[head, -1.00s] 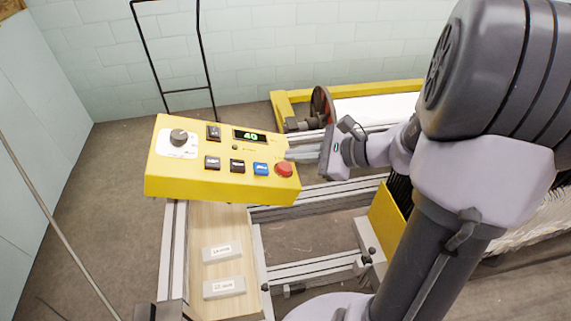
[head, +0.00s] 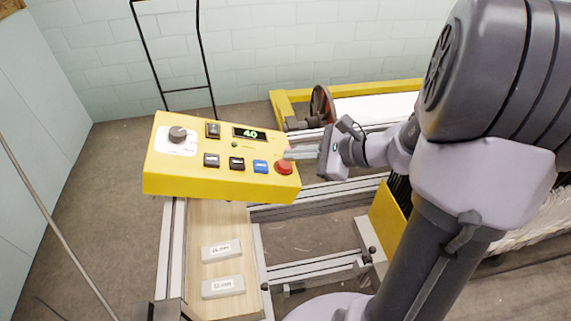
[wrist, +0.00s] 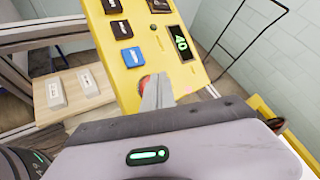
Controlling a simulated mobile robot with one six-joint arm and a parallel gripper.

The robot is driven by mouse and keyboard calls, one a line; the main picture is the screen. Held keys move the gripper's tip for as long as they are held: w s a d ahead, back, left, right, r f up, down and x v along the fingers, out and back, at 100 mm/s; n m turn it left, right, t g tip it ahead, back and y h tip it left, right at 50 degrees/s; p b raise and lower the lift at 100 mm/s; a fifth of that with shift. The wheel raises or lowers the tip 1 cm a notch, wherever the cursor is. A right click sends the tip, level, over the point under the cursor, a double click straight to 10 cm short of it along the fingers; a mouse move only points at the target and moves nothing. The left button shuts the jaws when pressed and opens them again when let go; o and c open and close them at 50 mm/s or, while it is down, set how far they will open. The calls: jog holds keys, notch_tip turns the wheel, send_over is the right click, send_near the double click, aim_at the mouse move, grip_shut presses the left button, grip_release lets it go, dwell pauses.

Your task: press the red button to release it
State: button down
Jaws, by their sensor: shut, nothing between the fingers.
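The red button (head: 284,167) sits at the right end of the yellow control panel (head: 220,183). In the wrist view the button (wrist: 145,82) shows only in part, behind my fingers. My gripper (head: 290,154) is shut and empty. Its fingertips are close above the button in the head view, and in the wrist view the gripper (wrist: 158,85) overlaps it. I cannot tell whether the tips touch it. The panel's display (head: 249,133) reads 40 in green.
A blue button (head: 260,166) is just left of the red one, with several dark buttons and a knob (head: 178,134) further left. Below the panel, two labelled blocks (head: 222,250) lie on a wooden board (head: 205,305). A yellow-framed machine (head: 283,103) stands behind.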

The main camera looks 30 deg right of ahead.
jog(key=shift+a+f+b, duration=0.2)
jog(key=shift+f+b, duration=0.2)
jog(key=shift+f, duration=0.1)
dwell(0.6)
jog(key=shift+r, duration=0.15)
jog(key=shift+d+r+p, duration=0.3)
jog(key=shift+r+p, duration=0.3)
jog(key=shift+r, duration=0.1)
notch_tip(320, 180, up, 6)
jog(key=d+p, duration=0.2)
jog(key=p, duration=0.2)
jog(key=shift+s+f+p, duration=0.2)
jog(key=shift+s+p, duration=0.1)
jog(key=shift+s, duration=0.05)
jog(key=shift+f, duration=0.1)
